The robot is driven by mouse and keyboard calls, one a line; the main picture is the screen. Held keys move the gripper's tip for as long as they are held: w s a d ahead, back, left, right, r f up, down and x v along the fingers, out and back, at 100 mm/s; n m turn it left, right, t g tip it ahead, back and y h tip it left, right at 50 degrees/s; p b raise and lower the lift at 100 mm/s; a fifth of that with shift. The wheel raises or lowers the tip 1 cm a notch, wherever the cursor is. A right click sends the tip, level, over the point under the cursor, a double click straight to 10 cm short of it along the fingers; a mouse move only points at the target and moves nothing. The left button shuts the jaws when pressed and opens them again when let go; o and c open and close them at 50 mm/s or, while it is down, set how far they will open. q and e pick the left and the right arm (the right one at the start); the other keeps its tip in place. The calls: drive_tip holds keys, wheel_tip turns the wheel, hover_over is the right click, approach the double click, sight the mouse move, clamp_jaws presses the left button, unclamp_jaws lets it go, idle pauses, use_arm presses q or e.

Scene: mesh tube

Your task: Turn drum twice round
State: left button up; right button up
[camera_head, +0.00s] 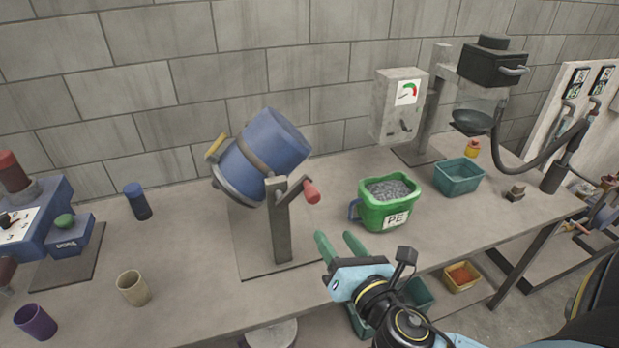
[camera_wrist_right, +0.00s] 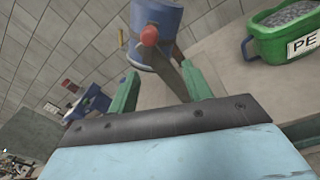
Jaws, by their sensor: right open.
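The blue drum (camera_head: 266,152) hangs tilted on a grey post stand (camera_head: 281,225) with a flat base plate. A crank with a red handle (camera_head: 311,192) sticks out on its right side. My right gripper (camera_head: 338,243) is open, with two green fingers, in front of and below the red handle and apart from it. In the right wrist view the drum (camera_wrist_right: 157,16) and the red handle (camera_wrist_right: 149,36) show ahead, beyond the gap between the fingers (camera_wrist_right: 160,85). Nothing is between the fingers. My left gripper is not in view.
A green bucket marked PE (camera_head: 387,217) with grey pellets stands right of the stand. A teal tray (camera_head: 459,178) and a grey gauge box (camera_head: 398,105) are behind it. A beige cup (camera_head: 133,288), purple cup (camera_head: 36,321) and dark blue cylinder (camera_head: 138,201) stand at left.

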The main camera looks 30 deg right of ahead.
sight(309, 191)
drive_tip(key=shift+n+t, duration=0.3)
drive_tip(key=w, duration=0.4)
drive_tip(key=w+d+r+p, duration=0.1)
drive_tip(key=w, duration=0.3)
drive_tip(key=w+d+r+p, duration=0.1)
drive_tip(key=w, duration=0.4)
drive_tip(key=shift+r, duration=0.1)
drive_tip(key=shift+a, duration=0.1)
clamp_jaws()
